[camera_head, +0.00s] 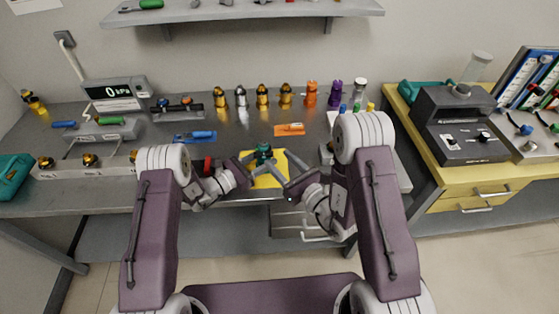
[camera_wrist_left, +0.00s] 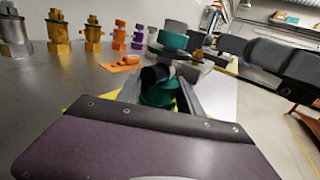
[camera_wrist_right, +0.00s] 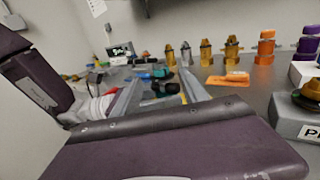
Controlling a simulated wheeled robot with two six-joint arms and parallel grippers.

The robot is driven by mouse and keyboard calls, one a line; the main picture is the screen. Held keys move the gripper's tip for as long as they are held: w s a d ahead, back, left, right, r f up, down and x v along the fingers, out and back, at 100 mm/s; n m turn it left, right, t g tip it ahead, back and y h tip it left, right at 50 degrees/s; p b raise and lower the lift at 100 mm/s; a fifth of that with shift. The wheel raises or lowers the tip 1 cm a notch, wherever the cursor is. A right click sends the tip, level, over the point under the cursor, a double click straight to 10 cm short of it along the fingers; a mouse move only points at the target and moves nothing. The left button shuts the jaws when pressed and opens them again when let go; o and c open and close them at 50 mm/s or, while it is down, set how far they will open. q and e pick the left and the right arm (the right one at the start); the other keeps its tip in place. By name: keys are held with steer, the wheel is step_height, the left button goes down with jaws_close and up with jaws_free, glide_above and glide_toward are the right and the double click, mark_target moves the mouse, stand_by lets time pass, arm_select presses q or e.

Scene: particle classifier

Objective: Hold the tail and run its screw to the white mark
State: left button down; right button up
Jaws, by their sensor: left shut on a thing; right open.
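The tail is a dark teal piece (camera_head: 263,153) standing on a yellow mat (camera_head: 268,180) near the bench's front edge. In the left wrist view the teal tail (camera_wrist_left: 158,92) has a round teal top and a black part sticking out to the side. My left gripper (camera_head: 254,168) is shut on the tail's lower body. My right gripper (camera_head: 281,168) is open, just to the right of the tail. In the right wrist view the black and teal parts (camera_wrist_right: 166,88) show between its spread fingers, apparently untouched. I cannot make out the white mark.
A row of brass, silver, orange and purple fittings (camera_head: 262,97) stands behind. An orange piece (camera_head: 290,129) and a blue piece (camera_head: 195,136) lie nearer. A pressure display (camera_head: 115,90) stands left. Some grey bench lies clear around the mat.

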steer(key=w+r+n+g+y, duration=0.4)
steer(key=w+r+n+y, duration=0.15)
steer(key=w+y, duration=0.5)
steer(key=n+g+h, duration=0.2)
steer(key=n+g, duration=0.5)
steer(key=g, duration=0.5)
glide_toward(259, 144)
steer(key=shift+m, duration=0.25)
steer(key=a, duration=1.1)
steer(key=shift+s+a, duration=0.2)
steer(key=shift+c, duration=0.2)
